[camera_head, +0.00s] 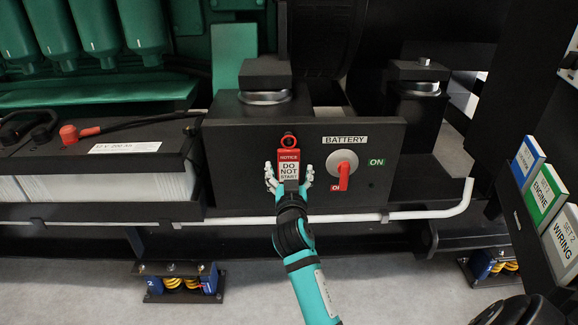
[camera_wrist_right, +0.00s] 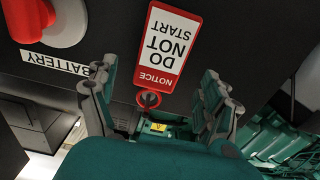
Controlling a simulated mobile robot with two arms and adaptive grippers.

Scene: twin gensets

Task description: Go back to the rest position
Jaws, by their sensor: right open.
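My right gripper (camera_head: 289,176) is in front of the black battery panel (camera_head: 235,165), its fingers spread open on either side of a red and white "NOTICE DO NOT START" tag (camera_head: 288,163). The tag hangs upright below a red ring (camera_head: 289,141) on the panel. In the right wrist view the picture is upside down: the tag (camera_wrist_right: 167,42) shows beyond the open fingers of the gripper (camera_wrist_right: 158,88), and no finger visibly closes on it. My left gripper is not in view.
A red rotary handle (camera_head: 343,176) on a white disc sits right of the tag, under a "BATTERY" label. A battery (camera_head: 95,155) stands to the left. A white pipe (camera_head: 350,217) runs below the panel. Labelled binders (camera_head: 545,195) stand at the right.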

